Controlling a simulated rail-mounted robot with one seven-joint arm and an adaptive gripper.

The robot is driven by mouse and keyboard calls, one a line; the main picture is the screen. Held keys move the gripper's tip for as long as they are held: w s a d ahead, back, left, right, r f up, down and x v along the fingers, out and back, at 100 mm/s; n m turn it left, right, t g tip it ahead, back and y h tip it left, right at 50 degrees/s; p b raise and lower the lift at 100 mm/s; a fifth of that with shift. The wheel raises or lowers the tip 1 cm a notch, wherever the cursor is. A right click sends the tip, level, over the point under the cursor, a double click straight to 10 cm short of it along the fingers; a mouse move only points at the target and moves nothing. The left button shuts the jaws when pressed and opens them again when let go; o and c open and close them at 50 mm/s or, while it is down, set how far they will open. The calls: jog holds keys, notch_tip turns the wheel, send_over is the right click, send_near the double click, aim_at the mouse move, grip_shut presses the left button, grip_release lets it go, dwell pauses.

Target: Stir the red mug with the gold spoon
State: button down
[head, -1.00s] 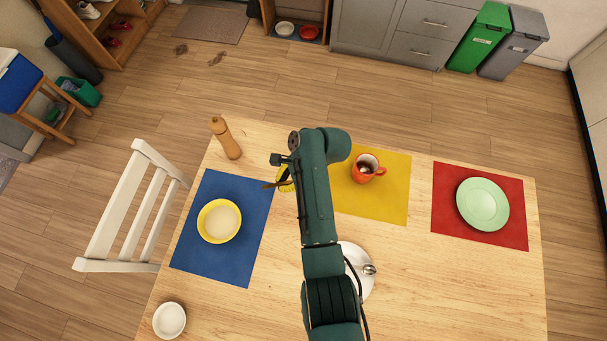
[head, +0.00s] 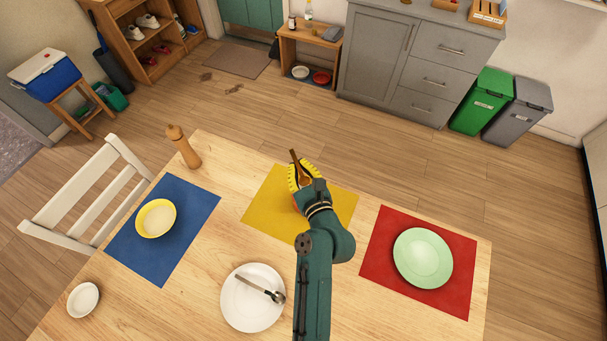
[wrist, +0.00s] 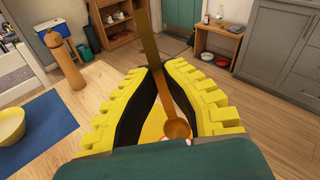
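My gripper (head: 297,166), with yellow ribbed fingers, is over the yellow mat. Its fingers (wrist: 160,68) are closed around the gold spoon (wrist: 148,38). In the wrist view the spoon's handle points up and away past the fingertips, and its bowl (wrist: 176,128) is nearer my wrist. In the head view the spoon (head: 293,156) sticks out beyond the fingers. The red mug (head: 298,201) is almost wholly hidden behind my gripper; only a bit of orange-red shows. I cannot tell whether the spoon is inside the mug.
A white plate (head: 240,312) with a silver spoon (head: 256,287) lies near the front. A yellow bowl (head: 156,218) is on the blue mat (head: 183,233). A green plate (head: 423,258) is on the red mat (head: 447,302). A pepper mill (head: 183,146) stands at the back left.

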jog(key=shift+w+a+t, duration=0.1)
jog(key=shift+t, duration=0.2)
notch_tip(320, 180, down, 14)
jog(key=b, duration=1.2)
jog(key=shift+r, duration=0.1)
